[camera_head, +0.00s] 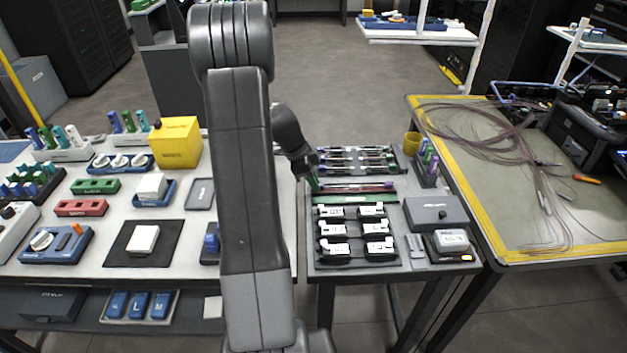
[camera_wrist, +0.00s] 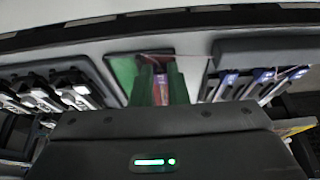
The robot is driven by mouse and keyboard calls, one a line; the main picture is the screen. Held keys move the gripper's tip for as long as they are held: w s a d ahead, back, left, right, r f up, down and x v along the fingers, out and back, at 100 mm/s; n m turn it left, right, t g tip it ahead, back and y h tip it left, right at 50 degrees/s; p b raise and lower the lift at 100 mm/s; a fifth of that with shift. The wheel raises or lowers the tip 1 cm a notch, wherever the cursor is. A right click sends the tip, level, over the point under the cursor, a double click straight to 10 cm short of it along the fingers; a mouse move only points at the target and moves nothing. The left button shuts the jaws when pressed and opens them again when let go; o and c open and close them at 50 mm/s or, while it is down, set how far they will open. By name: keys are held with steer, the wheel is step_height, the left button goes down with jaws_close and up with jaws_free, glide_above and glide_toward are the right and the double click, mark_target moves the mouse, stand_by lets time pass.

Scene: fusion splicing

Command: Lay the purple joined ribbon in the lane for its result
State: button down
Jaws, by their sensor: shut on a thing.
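My gripper (camera_head: 314,186) is low over the left end of the green lane (camera_head: 355,199) and the red lane (camera_head: 358,188) on the right-hand bench. In the wrist view its two green fingers (camera_wrist: 161,85) are close together over the red strip, with the green strip (camera_wrist: 123,72) to their left. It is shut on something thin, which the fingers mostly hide. A fine pale pinkish line (camera_wrist: 196,57) runs right from near the fingertips.
A grey box (camera_head: 436,213) stands at the right. My arm hides part of the left-hand bench (camera_head: 95,205).

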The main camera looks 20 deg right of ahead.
steer(key=c, duration=1.4)
jaws_free()
steer(key=shift+w+r, duration=0.1)
steer(key=shift+r, duration=0.2)
steer(key=shift+o, duration=0.3)
steer(key=v, duration=1.3)
steer(key=shift+a, duration=0.15)
steer(key=x, duration=1.4)
steer(key=shift+a+r+p, duration=0.1)
steer(key=shift+r+p, duration=0.65)
steer(key=shift+r, duration=0.05)
steer(key=shift+r+p, duration=0.9)
steer(key=shift+r, duration=0.3)
